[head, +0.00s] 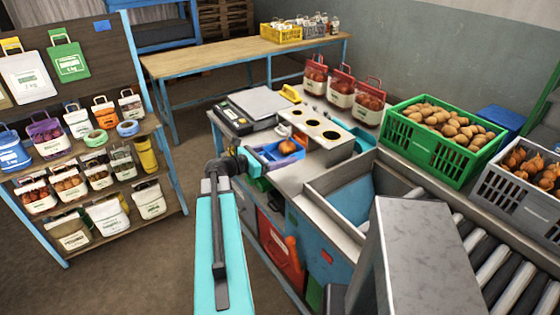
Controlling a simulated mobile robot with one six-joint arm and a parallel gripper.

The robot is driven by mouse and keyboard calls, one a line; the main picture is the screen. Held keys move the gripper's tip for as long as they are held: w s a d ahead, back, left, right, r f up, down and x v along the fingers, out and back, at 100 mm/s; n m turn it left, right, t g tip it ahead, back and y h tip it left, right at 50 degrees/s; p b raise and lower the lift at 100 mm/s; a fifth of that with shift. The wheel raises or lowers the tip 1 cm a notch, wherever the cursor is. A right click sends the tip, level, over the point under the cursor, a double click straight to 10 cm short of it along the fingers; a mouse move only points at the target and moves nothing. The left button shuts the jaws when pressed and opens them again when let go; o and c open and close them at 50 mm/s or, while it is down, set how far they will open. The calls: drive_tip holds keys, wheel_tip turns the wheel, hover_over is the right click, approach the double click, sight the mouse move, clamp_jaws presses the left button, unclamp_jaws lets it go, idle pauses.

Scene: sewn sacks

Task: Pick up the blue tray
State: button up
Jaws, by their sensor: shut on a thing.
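The blue tray (268,163) is in the middle of the head view, at the left end of the workbench, beside a pale stand with round holes. An orange item (287,147) and something purple lie in it. My gripper (249,161) is at the tray's left side, at the end of my teal arm, and is shut on the tray. My wrist hides part of the near left edge, and the fingertips are small and hard to make out. I cannot tell whether the tray is lifted clear of the bench.
The holed stand (318,130) is close on the tray's right. A weighing scale (238,117) is behind it. A green crate of potatoes (410,145), a grey crate of onions (500,200) and rollers are to the right. A shelf of sacks (115,225) stands left; floor between is open.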

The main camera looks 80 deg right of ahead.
drive_tip(key=shift+r, duration=0.55)
idle(0.4)
